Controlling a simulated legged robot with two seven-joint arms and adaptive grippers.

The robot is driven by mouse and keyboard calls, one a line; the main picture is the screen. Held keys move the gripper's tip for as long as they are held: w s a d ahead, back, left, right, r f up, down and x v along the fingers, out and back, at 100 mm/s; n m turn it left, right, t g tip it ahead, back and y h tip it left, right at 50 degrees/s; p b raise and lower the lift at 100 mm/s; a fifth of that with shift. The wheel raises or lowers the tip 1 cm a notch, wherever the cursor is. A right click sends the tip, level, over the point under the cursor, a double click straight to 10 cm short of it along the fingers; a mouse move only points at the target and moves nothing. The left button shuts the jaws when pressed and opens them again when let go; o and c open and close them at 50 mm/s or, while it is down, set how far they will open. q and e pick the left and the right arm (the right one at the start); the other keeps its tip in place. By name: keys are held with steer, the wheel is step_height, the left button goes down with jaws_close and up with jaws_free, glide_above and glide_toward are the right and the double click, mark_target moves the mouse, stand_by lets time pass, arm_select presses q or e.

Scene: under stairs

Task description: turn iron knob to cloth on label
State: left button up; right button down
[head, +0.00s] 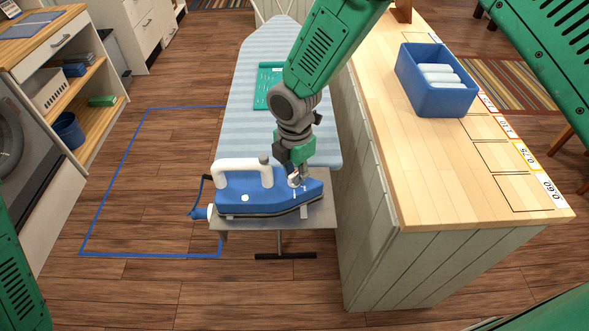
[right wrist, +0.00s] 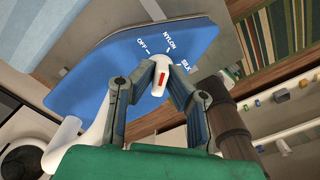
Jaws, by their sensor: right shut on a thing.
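The blue iron (head: 240,190) with a white handle (head: 243,168) lies on the grey metal rest at the near end of the striped ironing board (head: 240,125). My right gripper (head: 297,180) reaches down onto its top. In the right wrist view, the gripper (right wrist: 163,76) is shut on the white knob (right wrist: 158,63), which has a red mark, with a finger on either side. The labels OFF, NYLON and SILK show on the iron (right wrist: 115,68) around the knob. No CLOTH label is visible; part of the dial is hidden by the fingers. My left gripper is out of view.
A wooden counter (head: 400,150) stands right of the board, bearing a blue bin (head: 437,100) of white rolls and marked, numbered rectangles. A green flat item (head: 266,88) lies on the board. Shelves (head: 90,85) stand at left. Blue tape (head: 150,107) outlines open floor.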

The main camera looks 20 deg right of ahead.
steer(key=m, duration=0.3)
steer(key=shift+a+m+p, duration=0.1)
steer(key=shift+m+p, duration=0.25)
steer(key=shift+m, duration=0.05)
steer(key=m, duration=0.3)
steer(key=shift+m, duration=0.3)
steer(key=m+p, duration=0.1)
steer(key=m, duration=0.5)
steer(key=shift+m, duration=0.3)
steer(key=c, duration=1.6)
jaws_free()
steer(key=shift+w+r, duration=0.1)
steer(key=shift+r, duration=0.25)
step_height(320, 180, up, 11)
